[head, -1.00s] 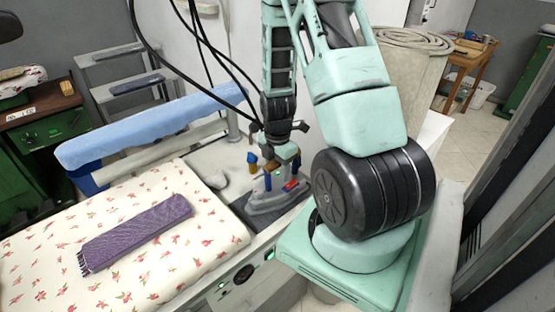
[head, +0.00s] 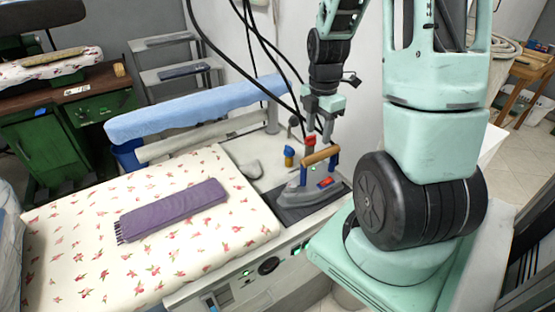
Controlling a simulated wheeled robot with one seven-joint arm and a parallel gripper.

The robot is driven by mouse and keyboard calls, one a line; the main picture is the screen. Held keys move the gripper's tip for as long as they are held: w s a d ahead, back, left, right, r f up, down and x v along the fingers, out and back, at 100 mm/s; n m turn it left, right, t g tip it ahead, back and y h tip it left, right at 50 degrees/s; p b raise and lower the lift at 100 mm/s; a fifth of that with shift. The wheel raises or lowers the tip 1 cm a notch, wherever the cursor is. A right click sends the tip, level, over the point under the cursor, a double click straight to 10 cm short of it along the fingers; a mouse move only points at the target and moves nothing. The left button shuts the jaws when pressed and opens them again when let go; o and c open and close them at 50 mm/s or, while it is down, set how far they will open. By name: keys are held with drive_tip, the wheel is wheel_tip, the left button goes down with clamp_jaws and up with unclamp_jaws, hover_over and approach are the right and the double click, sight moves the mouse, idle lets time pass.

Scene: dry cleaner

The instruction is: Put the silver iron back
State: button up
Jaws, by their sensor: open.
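The silver iron (head: 308,193) has a wooden handle on blue posts and a red part at its back. It sits flat on the dark rest plate (head: 290,213) at the right end of the ironing table. My gripper (head: 319,136) points down just above and behind the iron's handle. Its jaws are open, and the handle shows in front of the fingertips. Whether a fingertip touches the handle is hard to tell at this size.
A folded purple cloth (head: 172,210) lies on the floral ironing pad (head: 90,245). A blue padded sleeve board (head: 195,110) stands behind it. A small blue and yellow piece (head: 289,156) is beside the iron. Black hoses (head: 265,65) hang close to my arm.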

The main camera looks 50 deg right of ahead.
drive_tip(key=w+a+r+m, duration=0.1)
drive_tip(key=a+r+m, duration=0.1)
drive_tip(key=a, duration=0.9)
drive_tip(key=w+a+r+m, duration=0.1)
drive_tip(key=a+r, duration=0.1)
drive_tip(key=a, duration=0.9)
drive_tip(key=s+a+r+m, duration=0.2)
drive_tip(key=s+a+m, duration=0.2)
drive_tip(key=s+a, duration=0.9)
drive_tip(key=a, duration=0.3)
drive_tip(key=shift+a+r+y, duration=0.3)
